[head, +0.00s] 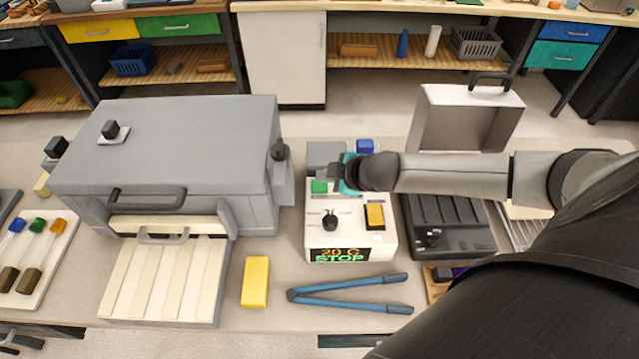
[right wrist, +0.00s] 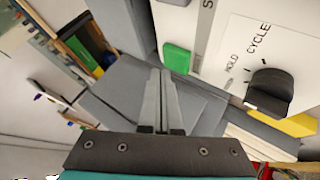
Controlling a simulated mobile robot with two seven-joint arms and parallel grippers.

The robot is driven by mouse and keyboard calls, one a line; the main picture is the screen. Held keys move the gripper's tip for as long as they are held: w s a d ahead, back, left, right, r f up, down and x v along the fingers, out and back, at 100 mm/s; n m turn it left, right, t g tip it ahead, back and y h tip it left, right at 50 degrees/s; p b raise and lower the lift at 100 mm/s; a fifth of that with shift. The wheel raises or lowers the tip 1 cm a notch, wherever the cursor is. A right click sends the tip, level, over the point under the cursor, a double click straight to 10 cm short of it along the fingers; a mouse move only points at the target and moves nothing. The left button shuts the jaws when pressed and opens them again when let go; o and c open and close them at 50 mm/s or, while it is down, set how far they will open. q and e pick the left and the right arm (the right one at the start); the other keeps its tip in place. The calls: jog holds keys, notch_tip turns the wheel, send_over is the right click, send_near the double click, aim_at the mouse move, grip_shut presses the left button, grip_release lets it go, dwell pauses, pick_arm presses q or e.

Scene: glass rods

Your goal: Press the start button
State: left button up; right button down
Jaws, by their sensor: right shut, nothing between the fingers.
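The white control box (head: 350,241) stands on the bench. Its display (head: 341,254) reads "20 C" and "STOP". A green button (head: 319,187) sits at the top left of its panel, above a black knob (head: 330,219) and left of a yellow switch (head: 375,216). My right gripper (head: 337,180) is shut and empty, just right of the green button in the head view. In the right wrist view its fingertips (right wrist: 160,72) are beside the green button (right wrist: 177,58), apparently apart from it. A label starting with "S" is partly visible there. My left gripper is out of view.
A grey oven-like box (head: 170,150) stands left of the control box. A yellow block (head: 255,282) and blue-handled tongs (head: 350,292) lie in front. A black device with a raised lid (head: 455,120) stands to the right, partly behind my arm.

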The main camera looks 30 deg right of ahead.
aim_at(324, 187)
jog(key=shift+f, duration=0.1)
jog(key=shift+f, duration=0.35)
jog(key=shift+f, duration=0.55)
dwell(0.5)
dwell(0.3)
jog(key=shift+r+p, duration=0.85)
jog(key=shift+r, duration=0.1)
notch_tip(324, 187, up, 5)
jog(key=p, duration=0.5)
jog(key=shift+r+p, duration=0.1)
jog(key=shift+p, duration=0.2)
